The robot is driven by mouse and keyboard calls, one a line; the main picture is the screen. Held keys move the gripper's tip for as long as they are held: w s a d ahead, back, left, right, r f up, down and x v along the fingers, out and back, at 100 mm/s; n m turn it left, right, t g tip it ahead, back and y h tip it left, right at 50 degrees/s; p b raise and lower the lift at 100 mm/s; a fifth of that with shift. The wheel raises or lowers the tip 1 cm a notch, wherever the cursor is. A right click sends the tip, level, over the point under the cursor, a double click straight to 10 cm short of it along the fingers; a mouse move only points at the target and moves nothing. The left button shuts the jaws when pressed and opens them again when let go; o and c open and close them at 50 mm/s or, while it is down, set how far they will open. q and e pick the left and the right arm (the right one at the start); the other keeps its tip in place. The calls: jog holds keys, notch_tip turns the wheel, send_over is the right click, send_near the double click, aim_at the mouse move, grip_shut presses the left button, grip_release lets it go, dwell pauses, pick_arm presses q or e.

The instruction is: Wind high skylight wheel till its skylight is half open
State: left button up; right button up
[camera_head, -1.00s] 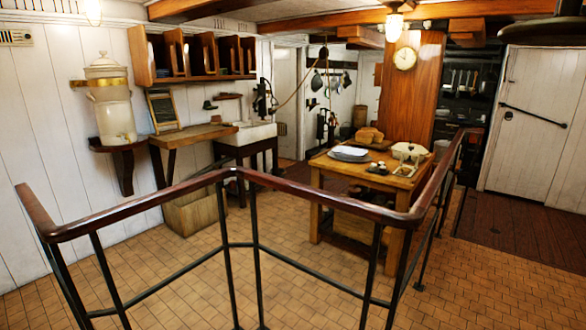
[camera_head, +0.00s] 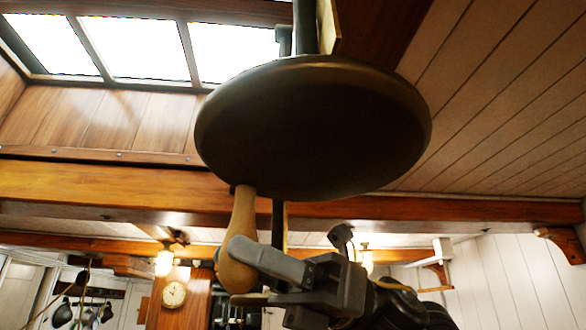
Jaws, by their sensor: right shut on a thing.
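The skylight wheel (camera_head: 315,125) is a dark round disc seen from below, high overhead in the middle of the view. A pale wooden knob handle (camera_head: 242,212) hangs down from its near-left underside. My right gripper (camera_head: 240,275) is shut on this handle, with its grey fingers around the lower part. The skylight (camera_head: 140,48) is at the upper left, with bright panes in a dark frame. How far it is open cannot be told from here. My left gripper is out of view.
A dark shaft (camera_head: 305,25) rises above the wheel. A wooden beam (camera_head: 100,186) crosses behind it under the planked ceiling (camera_head: 500,110). A lit lamp (camera_head: 164,262) and a clock (camera_head: 174,294) are farther back at the lower left.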

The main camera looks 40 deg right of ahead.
jog(key=s+a, duration=0.3)
jog(key=a, duration=0.2)
jog(key=shift+a, duration=0.15)
jog(key=o, duration=1)
jog(key=shift+w, duration=0.2)
jog(key=shift+c, duration=0.2)
jog(key=o, duration=0.3)
jog(key=b+v, duration=0.4)
jog(key=v, duration=0.7)
